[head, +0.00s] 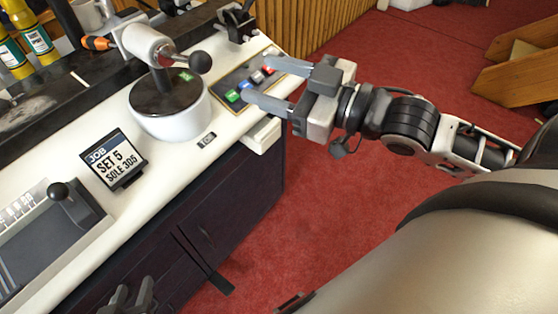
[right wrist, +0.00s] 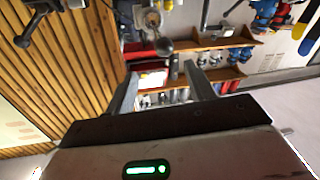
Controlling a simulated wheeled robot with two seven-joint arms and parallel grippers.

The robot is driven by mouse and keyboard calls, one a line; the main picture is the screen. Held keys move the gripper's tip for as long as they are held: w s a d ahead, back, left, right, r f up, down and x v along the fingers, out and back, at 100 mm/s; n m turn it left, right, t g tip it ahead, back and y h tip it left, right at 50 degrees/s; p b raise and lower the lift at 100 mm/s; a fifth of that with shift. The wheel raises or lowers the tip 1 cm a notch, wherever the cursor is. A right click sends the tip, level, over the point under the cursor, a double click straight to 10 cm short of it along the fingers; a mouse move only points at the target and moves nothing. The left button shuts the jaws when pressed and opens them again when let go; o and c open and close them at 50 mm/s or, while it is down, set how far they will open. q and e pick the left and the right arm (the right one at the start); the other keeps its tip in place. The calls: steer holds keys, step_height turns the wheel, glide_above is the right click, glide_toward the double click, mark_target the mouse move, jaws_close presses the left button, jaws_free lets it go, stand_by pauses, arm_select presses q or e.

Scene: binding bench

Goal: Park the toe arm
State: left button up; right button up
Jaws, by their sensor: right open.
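A machine on a round white base with a dark top (head: 170,98) stands on the bench. Its pale cylindrical head carries a lever with a dark ball knob (head: 200,62); I cannot tell whether this is the toe arm. A ball knob also shows in the right wrist view (right wrist: 165,47). My right gripper (head: 256,79) is open and empty, its fingers apart over a dark control panel (head: 231,80) with coloured buttons. Whether it touches the panel is unclear. My left gripper (head: 130,299) is low at the bottom edge, mostly cut off, before the cabinet.
A job card reading SET 5 SOLE 305 (head: 112,160) stands on the white bench. A grey device with a black knob (head: 62,222) is at left. Yellow bottles (head: 38,42) and an orange-handled tool (head: 97,43) are behind. Red floor (head: 330,220) lies open beyond the bench.

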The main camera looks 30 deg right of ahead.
steer(key=s+d+f+m+g+h+p, duration=0.1)
steer(key=s+d+f+m+h, duration=0.15)
steer(key=f, duration=0.45)
steer(key=s+d+f+m+h+p, duration=0.1)
steer(key=d+f+m+h, duration=0.15)
steer(key=f, duration=0.35)
steer(key=s+a+f+g+h, duration=0.1)
steer(key=s+a+f+g, duration=0.2)
steer(key=a+f, duration=0.5)
steer(key=shift+f+m, duration=0.4)
steer(key=shift+f, duration=1.05)
